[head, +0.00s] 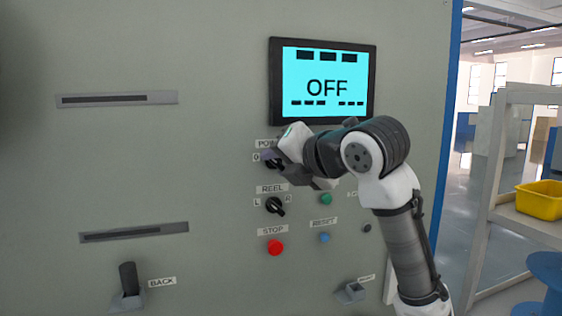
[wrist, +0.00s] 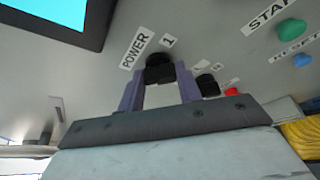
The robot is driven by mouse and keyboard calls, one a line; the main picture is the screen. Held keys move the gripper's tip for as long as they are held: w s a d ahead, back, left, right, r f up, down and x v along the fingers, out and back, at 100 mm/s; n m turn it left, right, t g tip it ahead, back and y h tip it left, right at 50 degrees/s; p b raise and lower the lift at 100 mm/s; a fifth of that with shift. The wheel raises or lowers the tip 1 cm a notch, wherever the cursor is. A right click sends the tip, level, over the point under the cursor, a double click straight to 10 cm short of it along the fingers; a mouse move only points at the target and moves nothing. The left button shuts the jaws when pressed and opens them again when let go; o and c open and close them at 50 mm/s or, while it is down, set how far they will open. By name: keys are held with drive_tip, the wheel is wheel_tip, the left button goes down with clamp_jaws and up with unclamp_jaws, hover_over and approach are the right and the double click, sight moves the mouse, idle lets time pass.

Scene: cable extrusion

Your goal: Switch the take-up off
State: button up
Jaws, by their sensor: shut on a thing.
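The control panel (head: 200,200) fills most of the head view. Its display (head: 327,75) is lit cyan and reads OFF. My gripper (head: 270,158) is at the POWER knob on the panel, just below the display. In the wrist view, my gripper (wrist: 161,80) has its two purple fingers on either side of the black POWER knob (wrist: 159,62) and is shut on it. The POWER label and a 1 mark show beside the knob. In the head view the fingers and hand hide most of the knob, and a 0 mark shows to its left.
Below is the black REEL knob (head: 275,206), marked L and R. The red STOP button (head: 275,247), green button (head: 326,199) and blue RESET button (head: 324,238) are close by. A BACK lever (head: 128,282) stands lower left. A yellow bin (head: 540,200) sits on a shelf at right.

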idle(0.4)
drive_tip(key=o, duration=1)
drive_tip(key=b+v, duration=0.3)
drive_tip(key=v, duration=1.1)
drive_tip(key=shift+f, duration=0.15)
